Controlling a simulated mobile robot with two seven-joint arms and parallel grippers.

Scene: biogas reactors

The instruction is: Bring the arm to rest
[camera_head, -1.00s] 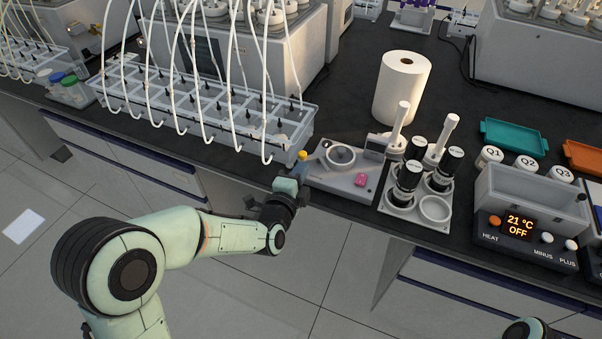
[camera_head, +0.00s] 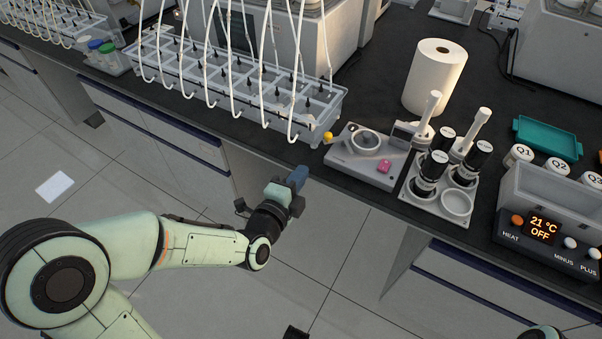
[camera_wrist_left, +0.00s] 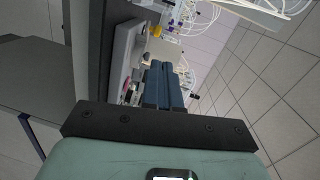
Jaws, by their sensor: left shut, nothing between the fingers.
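My left gripper (camera_head: 298,177) hangs in the air just off the front edge of the bench, over the floor. Its blue fingers are together with nothing between them. They also show closed in the left wrist view (camera_wrist_left: 165,84). The pale green left arm comes in from the lower left in the head view. My right gripper does not show clearly; only a piece of my body is at the bottom right edge.
On the black bench near the left gripper are a tubing rack (camera_head: 230,88), a grey device with a pink button (camera_head: 350,170), a holder with black-capped bottles (camera_head: 430,203) and a heater box (camera_head: 555,245). A paper roll (camera_head: 435,80) stands behind.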

